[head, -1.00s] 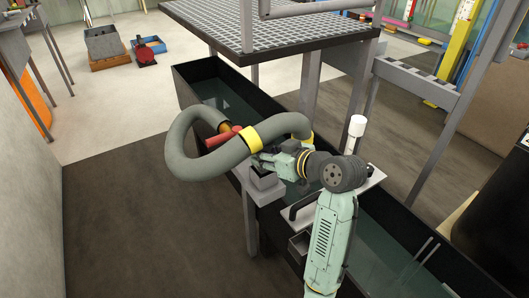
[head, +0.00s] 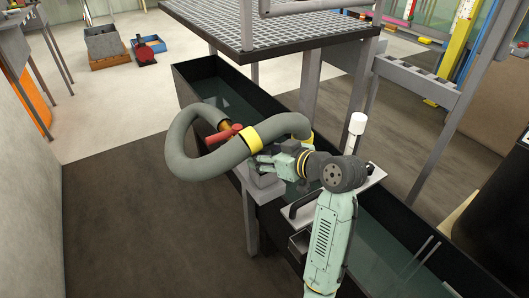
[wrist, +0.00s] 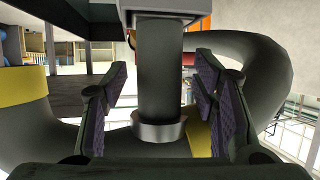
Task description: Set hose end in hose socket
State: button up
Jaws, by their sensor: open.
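The grey hose (head: 190,165) loops out over the tank's near side, with a yellow band (head: 252,138) on it. In the wrist view a dark upright cylinder with a metal ring (wrist: 158,131), seemingly the hose end, stands between my finger pads, which are apart on both sides of it. My gripper (head: 259,163) is open, just above a grey block (head: 267,184), seemingly the hose socket. In the wrist view the cylinder runs to a grey block at the top edge; how deep it sits there I cannot tell. My fingers hide the hose end in the head view.
The long black water tank (head: 205,68) runs beneath my arm. A red fitting (head: 222,134) is near the hose loop. A white-capped post (head: 356,124) stands beside my wrist. A grating platform (head: 275,25) overhangs behind. The dark floor at left is clear.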

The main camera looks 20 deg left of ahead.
jog(key=shift+d, duration=0.1)
jog(key=v, duration=1.2)
